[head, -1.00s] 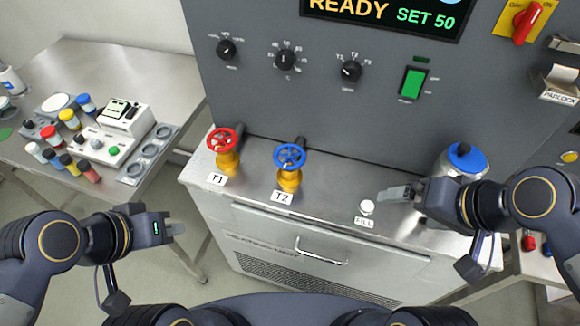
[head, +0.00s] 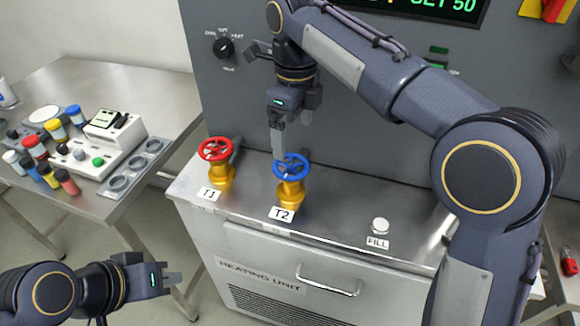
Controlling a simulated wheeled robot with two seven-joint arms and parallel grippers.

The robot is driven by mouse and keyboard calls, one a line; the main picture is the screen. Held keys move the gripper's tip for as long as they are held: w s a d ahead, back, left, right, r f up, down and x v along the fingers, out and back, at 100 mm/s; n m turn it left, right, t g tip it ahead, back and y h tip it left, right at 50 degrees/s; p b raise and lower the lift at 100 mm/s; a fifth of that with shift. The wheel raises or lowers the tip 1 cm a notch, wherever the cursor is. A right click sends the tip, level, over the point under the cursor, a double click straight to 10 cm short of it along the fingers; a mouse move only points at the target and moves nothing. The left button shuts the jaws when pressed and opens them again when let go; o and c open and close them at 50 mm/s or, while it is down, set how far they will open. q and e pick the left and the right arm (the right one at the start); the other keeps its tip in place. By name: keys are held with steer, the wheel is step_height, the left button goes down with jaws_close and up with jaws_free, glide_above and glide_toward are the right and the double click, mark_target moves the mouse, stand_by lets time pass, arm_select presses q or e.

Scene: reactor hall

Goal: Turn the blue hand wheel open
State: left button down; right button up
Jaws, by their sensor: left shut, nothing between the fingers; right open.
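The blue hand wheel (head: 291,166) sits on a yellow valve body (head: 290,193) behind the T2 label, on the steel ledge of the heating unit. My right gripper (head: 279,152) points down at the wheel's rear left rim, with its fingers right at the rim. It is open; whether it touches the rim I cannot tell. My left gripper (head: 174,279) is shut and empty, low at the left, in front of the unit and well away from the wheel.
A red hand wheel (head: 215,149) labelled T1 stands just left of the blue one. A white FILL button (head: 380,225) is on the ledge to the right. My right arm covers much of the panel. A side table (head: 150,85) at the left holds several bottles and a device.

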mark_target(290, 164)
steer(key=shift+a+f, duration=0.3)
steer(key=shift+a, duration=0.05)
step_height(290, 164, down, 8)
steer(key=shift+r+b, duration=0.25)
steer(key=shift+b, duration=0.45)
steer(key=c, duration=1)
steer(key=shift+r, duration=0.1)
